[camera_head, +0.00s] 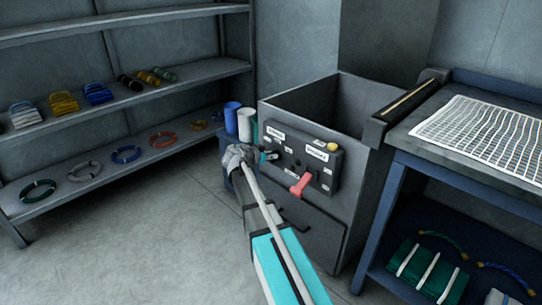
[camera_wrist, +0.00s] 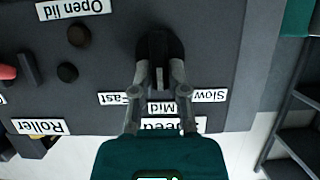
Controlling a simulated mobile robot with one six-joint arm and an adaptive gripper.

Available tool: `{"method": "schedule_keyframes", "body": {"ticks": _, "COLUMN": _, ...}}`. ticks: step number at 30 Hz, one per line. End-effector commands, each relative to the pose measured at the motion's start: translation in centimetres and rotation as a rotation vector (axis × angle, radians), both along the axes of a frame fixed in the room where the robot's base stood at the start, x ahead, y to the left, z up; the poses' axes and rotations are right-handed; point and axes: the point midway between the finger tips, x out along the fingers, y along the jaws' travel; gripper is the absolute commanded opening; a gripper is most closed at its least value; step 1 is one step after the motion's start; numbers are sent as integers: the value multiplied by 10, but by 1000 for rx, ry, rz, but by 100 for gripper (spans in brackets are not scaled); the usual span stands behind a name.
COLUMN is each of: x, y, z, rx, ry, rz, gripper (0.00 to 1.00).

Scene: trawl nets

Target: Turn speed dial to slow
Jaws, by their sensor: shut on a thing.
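The speed dial (camera_wrist: 158,44) is a round black knob with a raised bar on the dark control panel (camera_wrist: 110,80). The labels Fast (camera_wrist: 117,98), Mid (camera_wrist: 162,108) and Slow (camera_wrist: 209,96) appear upside down around it in the wrist view. My gripper (camera_wrist: 158,74) is shut on the dial's bar, one finger on each side. The bar lies in line with the Mid label. In the head view my gripper (camera_head: 270,155) is at the left part of the panel (camera_head: 322,165), and the dial is mostly hidden by it.
A red lever (camera_head: 301,184) sticks out of the panel to the right of my gripper. A yellow button (camera_head: 333,147) is on the panel's top. A table with netting (camera_head: 480,130) stands at right, shelves with coils (camera_head: 125,155) at left. Floor at left is clear.

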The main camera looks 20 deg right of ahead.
Motion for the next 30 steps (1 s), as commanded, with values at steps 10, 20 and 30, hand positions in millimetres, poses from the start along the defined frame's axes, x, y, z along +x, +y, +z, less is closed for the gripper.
{"method": "schedule_keyframes", "body": {"ticks": 10, "x": 5, "y": 0, "z": 0, "rx": -30, "ry": 74, "rz": 1, "gripper": 0}}
{"method": "schedule_keyframes", "body": {"ticks": 20, "x": 10, "y": 1, "z": -2, "rx": -107, "ry": 288, "rz": 2, "gripper": 0}}
{"method": "schedule_keyframes", "body": {"ticks": 30, "x": 13, "y": 3, "z": -5, "rx": -204, "ry": 558, "rz": 1, "gripper": 0}}
